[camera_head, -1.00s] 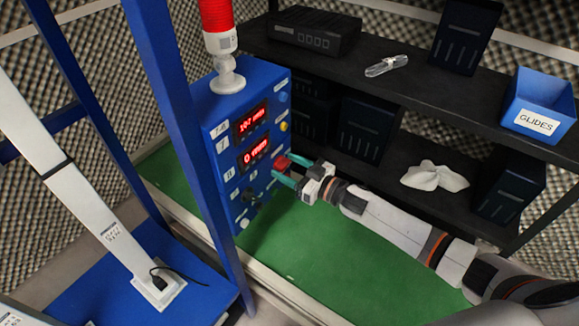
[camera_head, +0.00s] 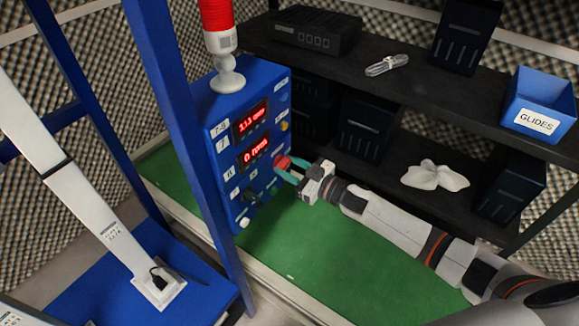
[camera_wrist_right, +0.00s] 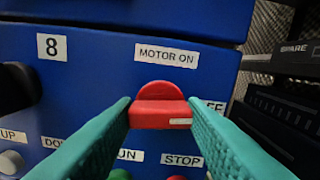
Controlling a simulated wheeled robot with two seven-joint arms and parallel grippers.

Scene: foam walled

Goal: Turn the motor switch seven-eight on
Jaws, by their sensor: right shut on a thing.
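The blue control box (camera_head: 225,125) stands at centre left in the head view, with red-lit displays on its front. The red motor switch (camera_wrist_right: 160,107) is in the middle of the right wrist view, under a MOTOR ON label (camera_wrist_right: 167,54). Its white mark sits on the right side, toward a partly hidden OFF label (camera_wrist_right: 213,105). My right gripper (camera_head: 286,169) is shut on the red switch, with one teal finger on either side. Part of the switch (camera_head: 282,161) shows past the fingers in the head view. My left gripper is not in view.
A black knob (camera_wrist_right: 18,88) is left of the switch, below the 8 label. RUN and STOP labels lie below. A blue post (camera_head: 190,130) stands before the box's left side. A dark shelf (camera_head: 420,85) with a GLIDES bin (camera_head: 539,100) is at right.

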